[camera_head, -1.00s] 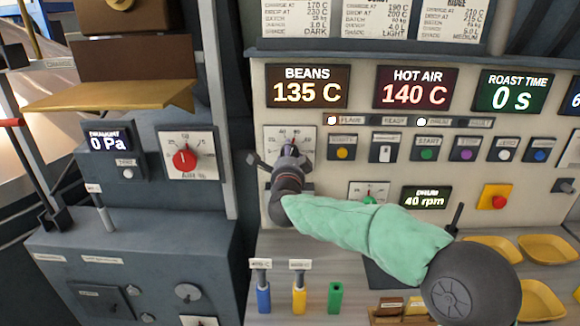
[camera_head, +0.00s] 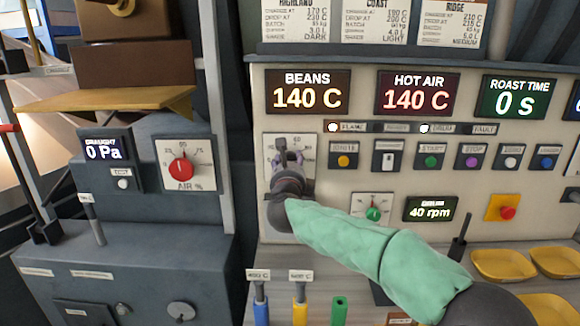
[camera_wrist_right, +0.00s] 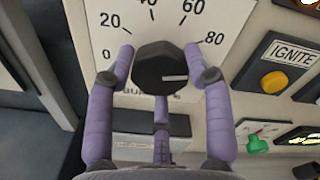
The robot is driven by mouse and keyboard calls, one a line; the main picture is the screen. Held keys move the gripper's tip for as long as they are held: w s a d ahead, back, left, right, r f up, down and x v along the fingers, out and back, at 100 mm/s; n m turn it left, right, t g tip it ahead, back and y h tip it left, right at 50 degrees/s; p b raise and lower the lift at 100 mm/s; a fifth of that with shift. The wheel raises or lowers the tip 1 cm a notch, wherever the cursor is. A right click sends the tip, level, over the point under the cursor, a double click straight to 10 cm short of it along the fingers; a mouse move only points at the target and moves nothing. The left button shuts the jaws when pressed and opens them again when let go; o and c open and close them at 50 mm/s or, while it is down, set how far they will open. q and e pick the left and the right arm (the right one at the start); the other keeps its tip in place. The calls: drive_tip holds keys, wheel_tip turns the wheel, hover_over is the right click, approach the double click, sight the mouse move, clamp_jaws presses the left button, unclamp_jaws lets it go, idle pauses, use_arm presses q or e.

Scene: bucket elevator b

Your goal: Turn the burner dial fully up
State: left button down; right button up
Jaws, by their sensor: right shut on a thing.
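The burner dial is a black knob (camera_wrist_right: 160,66) with a white pointer line, on a white scale plate (camera_head: 308,142) marked from 0 past 80. In the right wrist view the pointer line lies to the right, nearly level, below the 80 mark. My right gripper (camera_head: 289,157) is shut on the dial, its purple fingers (camera_wrist_right: 161,62) on either side of the knob. In the head view the gripper hides the dial and part of its scale. My left gripper is not in view.
Displays read beans (camera_head: 308,93) 140 C and hot air (camera_head: 417,93) 140 C. The ignite button (camera_head: 343,160) is right of the dial. A green knob (camera_head: 374,213) and a red button (camera_head: 507,213) sit lower. A red air dial (camera_head: 181,169) is on the left cabinet.

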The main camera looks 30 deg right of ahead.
drive_tip(key=m, duration=0.4)
drive_tip(key=shift+a+r, duration=0.1)
drive_tip(key=shift+r+m, duration=0.15)
drive_tip(key=shift+m, duration=0.15)
idle(0.4)
drive_tip(key=o, duration=1.1)
drive_tip(key=shift+w, duration=0.1)
drive_tip(key=shift+o, duration=0.2)
drive_tip(key=v, duration=1.2)
